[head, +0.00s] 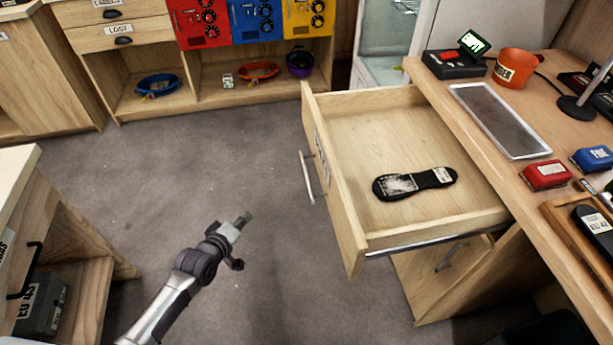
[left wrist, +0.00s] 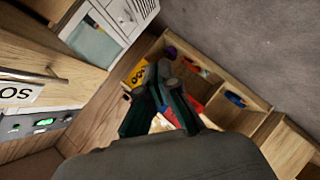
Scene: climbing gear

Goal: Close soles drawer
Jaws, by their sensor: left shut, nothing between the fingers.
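The soles drawer (head: 372,118) is a pale wooden drawer, pulled far out from under the right-hand counter. A single black shoe sole (head: 415,183) lies inside it. A metal bar handle (head: 307,178) is on its front, which faces left. The drawer front with its handle and a white label starting "SO" (left wrist: 18,93) shows at the left of the left wrist view. My left gripper (head: 245,219) is shut and empty over the floor, to the left of the drawer front and apart from it. Its fingers (left wrist: 164,72) also show in the left wrist view. My right gripper is not in view.
The counter (head: 437,93) holds an orange pot (head: 515,67), a grey tray (head: 500,120) and red and blue boxes. A wooden cabinet (head: 50,215) is at the left. The grey floor between is clear.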

